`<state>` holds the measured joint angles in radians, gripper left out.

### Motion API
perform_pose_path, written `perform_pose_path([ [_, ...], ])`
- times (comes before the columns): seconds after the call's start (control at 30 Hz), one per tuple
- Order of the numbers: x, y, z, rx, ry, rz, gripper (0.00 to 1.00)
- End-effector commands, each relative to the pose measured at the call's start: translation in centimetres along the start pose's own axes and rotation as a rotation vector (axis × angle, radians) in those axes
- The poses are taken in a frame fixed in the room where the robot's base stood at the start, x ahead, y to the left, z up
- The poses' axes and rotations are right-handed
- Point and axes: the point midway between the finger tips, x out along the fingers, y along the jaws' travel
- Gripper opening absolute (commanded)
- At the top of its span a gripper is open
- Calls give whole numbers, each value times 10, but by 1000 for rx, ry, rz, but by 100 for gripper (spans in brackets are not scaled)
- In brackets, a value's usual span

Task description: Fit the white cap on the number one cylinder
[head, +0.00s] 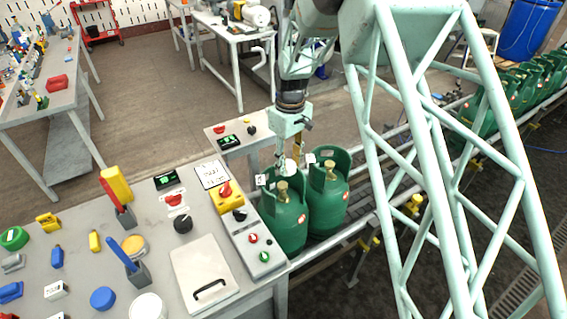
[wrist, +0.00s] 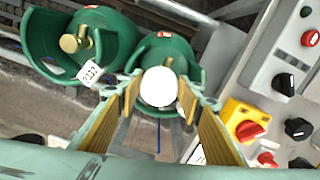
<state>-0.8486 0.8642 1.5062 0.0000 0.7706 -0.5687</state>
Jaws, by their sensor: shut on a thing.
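My gripper (head: 288,160) hangs over the conveyor, shut on the white cap (head: 290,167). In the wrist view the round cap (wrist: 158,87) sits between the fingers (wrist: 160,95). Below it stands a green cylinder (head: 285,222) with a brass valve, the one nearest the control panel; it also shows in the wrist view (wrist: 165,50), its valve partly hidden by the cap. The cap appears above it, apart from the valve. A second green cylinder (head: 328,203) stands beside it, its brass valve uncapped, with a white tag (wrist: 90,72). I cannot tell which is number one.
A control panel (head: 246,236) with knobs and buttons borders the conveyor on the left. A grey workbench (head: 190,235) holds tools and a white lid. More green cylinders (head: 500,100) stand farther along the conveyor (head: 385,170) at the right.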

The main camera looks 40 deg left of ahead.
Motion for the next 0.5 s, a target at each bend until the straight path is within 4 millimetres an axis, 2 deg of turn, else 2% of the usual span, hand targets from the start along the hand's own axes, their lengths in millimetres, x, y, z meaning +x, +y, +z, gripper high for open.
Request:
perform_pose_path([
  [0.2,-2,-14,-14,-36,0,0,26],
  [0.5,-2,-14,-15,-38,0,0,26],
])
